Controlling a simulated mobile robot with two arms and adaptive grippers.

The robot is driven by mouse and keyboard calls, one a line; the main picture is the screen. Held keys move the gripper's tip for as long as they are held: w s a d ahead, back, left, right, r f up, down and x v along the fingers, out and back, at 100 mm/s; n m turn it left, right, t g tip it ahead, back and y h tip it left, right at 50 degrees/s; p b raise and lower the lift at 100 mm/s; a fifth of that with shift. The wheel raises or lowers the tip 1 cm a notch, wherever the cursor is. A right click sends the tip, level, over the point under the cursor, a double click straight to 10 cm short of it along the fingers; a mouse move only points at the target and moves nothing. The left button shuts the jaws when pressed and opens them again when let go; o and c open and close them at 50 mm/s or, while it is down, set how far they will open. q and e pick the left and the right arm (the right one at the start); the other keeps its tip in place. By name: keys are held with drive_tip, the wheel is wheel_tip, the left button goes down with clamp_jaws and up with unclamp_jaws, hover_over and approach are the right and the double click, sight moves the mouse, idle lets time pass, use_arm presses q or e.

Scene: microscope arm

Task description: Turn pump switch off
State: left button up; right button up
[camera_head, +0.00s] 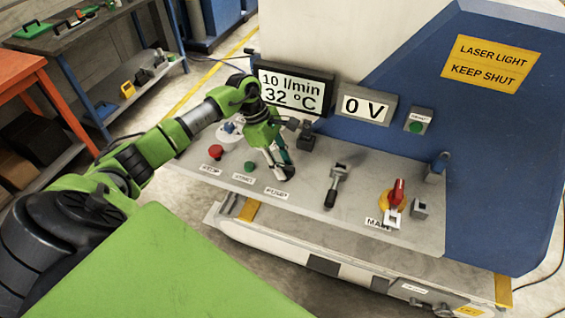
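My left arm comes in from the left over the grey console (310,215). My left gripper (281,168) points down just above the label that seems to read PUMP (277,193). The gripper covers the spot behind that label, so the pump switch is mostly hidden and its position cannot be made out. Whether the fingers touch or hold the switch is too small to tell. My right gripper is not in view.
Beside the gripper are a red button (215,151) and a green button (249,167). To the right are a black-handled lever (332,192) and a red main switch (397,192). Displays reading 10 l/min, 32 °C (290,90) and 0 V (364,107) stand behind.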

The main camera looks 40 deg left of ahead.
use_arm(q)
clamp_jaws()
drive_tip(key=n+t+b, duration=0.1)
drive_tip(key=n+b, duration=0.1)
drive_tip(key=shift+s+f+n, duration=0.1)
drive_tip(key=shift+n, duration=0.3)
drive_tip(key=n+t+b, duration=0.1)
drive_tip(key=n, duration=0.1)
drive_tip(key=n+y+b, duration=0.1)
drive_tip(key=n+b, duration=0.1)
drive_tip(key=n, duration=0.1)
drive_tip(key=shift+s+d+t+y, duration=0.1)
drive_tip(key=shift+d+t+y, duration=0.05)
drive_tip(key=shift+t+y, duration=0.2)
drive_tip(key=n+y+b, duration=0.1)
drive_tip(key=n+b, duration=0.1)
drive_tip(key=n, duration=0.1)
drive_tip(key=n+t+y+b, duration=0.1)
drive_tip(key=n+b, duration=0.1)
drive_tip(key=shift+d+n+b, duration=0.15)
drive_tip(key=shift+n+b, duration=0.25)
drive_tip(key=n+b, duration=0.1)
drive_tip(key=n, duration=0.1)
drive_tip(key=n+y+b, duration=0.1)
drive_tip(key=n, duration=0.1)
drive_tip(key=shift+r+y+b, duration=0.2)
drive_tip(key=shift+y+b, duration=0.05)
drive_tip(key=shift+b, duration=0.05)
drive_tip(key=shift+n, duration=0.3)
